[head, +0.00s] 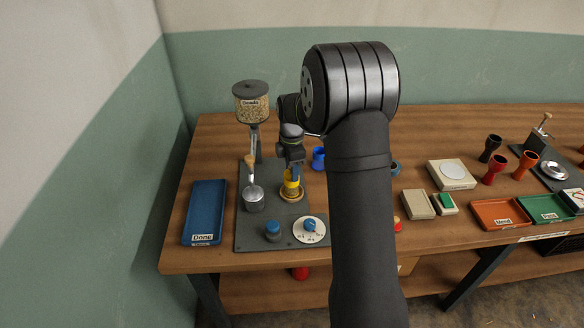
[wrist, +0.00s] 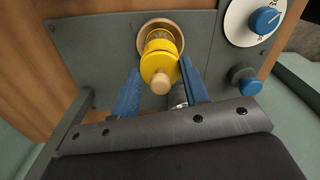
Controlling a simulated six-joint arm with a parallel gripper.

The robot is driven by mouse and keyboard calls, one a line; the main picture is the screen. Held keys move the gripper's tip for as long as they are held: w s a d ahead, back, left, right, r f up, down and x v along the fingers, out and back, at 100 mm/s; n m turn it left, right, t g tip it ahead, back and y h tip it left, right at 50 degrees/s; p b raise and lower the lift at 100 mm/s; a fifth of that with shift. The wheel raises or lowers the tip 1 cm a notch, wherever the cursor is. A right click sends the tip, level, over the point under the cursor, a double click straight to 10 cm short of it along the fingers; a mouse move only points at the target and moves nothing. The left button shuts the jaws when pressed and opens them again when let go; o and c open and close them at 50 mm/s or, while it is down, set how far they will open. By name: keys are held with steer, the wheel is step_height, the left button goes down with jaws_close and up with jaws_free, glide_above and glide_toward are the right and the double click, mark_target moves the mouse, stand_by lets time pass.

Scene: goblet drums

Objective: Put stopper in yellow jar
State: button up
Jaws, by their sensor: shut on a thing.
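The yellow jar (head: 291,190) stands in a round wooden ring on the dark grey plate, under my gripper. In the wrist view the jar (wrist: 161,42) is partly hidden behind the stopper (wrist: 160,66), a yellow disc with a pale wooden knob. My gripper (wrist: 161,72) has its blue fingers on either side of the stopper and is shut on it, right over the jar. In the head view my gripper (head: 292,173) points down and hides most of the stopper. Whether the stopper is seated in the jar or just above it, I cannot tell.
A bead dispenser (head: 251,103) stands behind a metal cup (head: 254,199) to the left. A dial (head: 311,229) and a blue knob (head: 272,230) are in front. A blue "Done" tray (head: 206,211) lies at left. A blue goblet (head: 318,158) stands close behind my gripper.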

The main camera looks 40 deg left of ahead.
stand_by(0.4)
steer(key=o, duration=1.5)
steer(key=shift+r, duration=3.5)
jaws_close()
steer(key=shift+f, duration=0.15)
